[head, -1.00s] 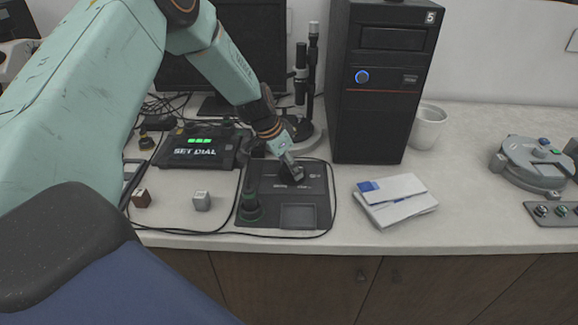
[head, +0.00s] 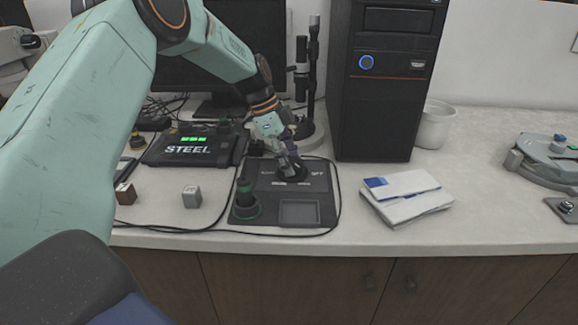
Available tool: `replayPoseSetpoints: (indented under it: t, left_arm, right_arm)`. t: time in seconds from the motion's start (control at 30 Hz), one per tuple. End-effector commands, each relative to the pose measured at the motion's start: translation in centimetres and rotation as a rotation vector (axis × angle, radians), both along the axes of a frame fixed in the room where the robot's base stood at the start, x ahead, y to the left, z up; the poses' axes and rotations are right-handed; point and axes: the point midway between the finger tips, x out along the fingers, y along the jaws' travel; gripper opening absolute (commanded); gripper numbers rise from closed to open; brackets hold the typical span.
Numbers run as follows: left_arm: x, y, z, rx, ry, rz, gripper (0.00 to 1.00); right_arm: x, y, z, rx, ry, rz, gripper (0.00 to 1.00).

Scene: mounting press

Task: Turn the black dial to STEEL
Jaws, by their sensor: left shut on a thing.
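The black dial (head: 293,176) sits on the flat black control panel (head: 322,192), mostly hidden by my left gripper. My left gripper (head: 288,166) comes down on it from above and is shut on the dial. Which way the dial points is hidden. The display box (head: 188,148) left of the panel reads STEEL in white letters, with green lit blocks above. My right gripper is not in view.
A dark knob with a green ring (head: 245,201) stands on the panel's left. A brown cube (head: 126,194) and grey cube (head: 191,196) lie left of it. A paper stack (head: 406,198) lies right, before the black tower (head: 388,95). A cable loops around the panel.

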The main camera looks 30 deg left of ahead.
Motion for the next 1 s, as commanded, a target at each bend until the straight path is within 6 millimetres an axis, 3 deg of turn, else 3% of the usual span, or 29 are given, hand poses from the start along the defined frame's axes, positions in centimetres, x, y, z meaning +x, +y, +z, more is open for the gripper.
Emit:
replayPoseSetpoints:
  t: [0.4, 1.0]
  left_arm:
    - [0.22, -0.1, 0.0, 0.0, -0.001, -0.223, 0.23]
    - [0.12, -0.15, -0.05, -0.002, 0.003, -0.27, 0.23]
  right_arm:
    - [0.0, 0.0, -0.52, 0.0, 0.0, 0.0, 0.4]
    - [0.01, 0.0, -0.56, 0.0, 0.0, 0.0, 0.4]
